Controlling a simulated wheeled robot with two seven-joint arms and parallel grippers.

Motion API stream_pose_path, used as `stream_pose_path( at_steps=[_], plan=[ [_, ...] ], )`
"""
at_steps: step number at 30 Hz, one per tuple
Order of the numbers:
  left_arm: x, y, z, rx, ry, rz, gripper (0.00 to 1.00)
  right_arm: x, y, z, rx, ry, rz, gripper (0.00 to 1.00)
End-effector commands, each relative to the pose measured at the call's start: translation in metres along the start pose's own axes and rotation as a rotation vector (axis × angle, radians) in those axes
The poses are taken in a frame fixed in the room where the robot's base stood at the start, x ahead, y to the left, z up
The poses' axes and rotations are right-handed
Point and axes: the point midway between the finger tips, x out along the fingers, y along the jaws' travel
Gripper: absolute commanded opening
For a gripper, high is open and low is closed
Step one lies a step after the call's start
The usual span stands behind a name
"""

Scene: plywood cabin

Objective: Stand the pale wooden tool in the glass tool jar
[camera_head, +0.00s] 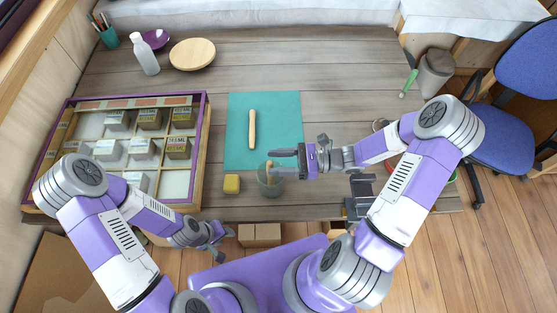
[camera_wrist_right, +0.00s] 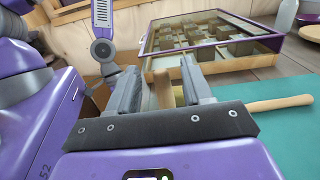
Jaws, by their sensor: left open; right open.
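A pale wooden tool (camera_head: 252,130) lies on the teal mat (camera_head: 285,115); it also shows in the right wrist view (camera_wrist_right: 280,103). The glass tool jar (camera_head: 270,187) stands at the mat's front edge. A second wooden piece (camera_wrist_right: 164,88) stands upright between my right gripper's fingers, its top at the jar mouth in the head view. My right gripper (camera_head: 283,162) is open over the jar, with the fingers apart around that piece. The gripper hides the jar in the wrist view. My left gripper (camera_head: 219,237) is open and empty, off the table's front edge.
A yellow block (camera_head: 232,184) sits just left of the jar. A purple-framed case (camera_head: 203,135) with several small boxes fills the left side. The table behind the mat is clear.

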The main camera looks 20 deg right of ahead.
Motion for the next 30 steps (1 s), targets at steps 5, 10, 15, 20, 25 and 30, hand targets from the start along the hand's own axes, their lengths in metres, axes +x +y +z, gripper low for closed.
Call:
stream_pose_path(
  at_steps=[5, 10, 15, 20, 25, 30],
  plan=[
    [-0.003, 0.001, 0.0, 0.0, 0.0, 0.0, 0.43, 0.0, 0.0, 0.011, -0.003, 0.001, 0.0, 0.5],
    [-0.011, 0.004, 0.001, 0.0, 0.0, 0.0, 0.43, 0.001, 0.0, 0.043, -0.005, 0.003, 0.0, 0.5],
    [-0.019, 0.007, 0.001, 0.0, 0.0, 0.0, 0.43, 0.001, 0.0, 0.075, -0.005, 0.003, 0.0, 0.5],
    [-0.023, 0.009, 0.001, 0.0, 0.0, 0.0, 0.43, 0.002, 0.0, 0.095, -0.002, 0.001, 0.0, 0.5],
    [-0.024, 0.009, 0.001, 0.0, 0.0, 0.0, 0.43, 0.002, 0.0, 0.101, 0.0, 0.0, 0.001, 0.5],
    [-0.023, 0.009, 0.001, 0.0, 0.0, 0.0, 0.43, 0.002, 0.0, 0.1, 0.0, 0.0, 0.0, 0.5]
  ],
)
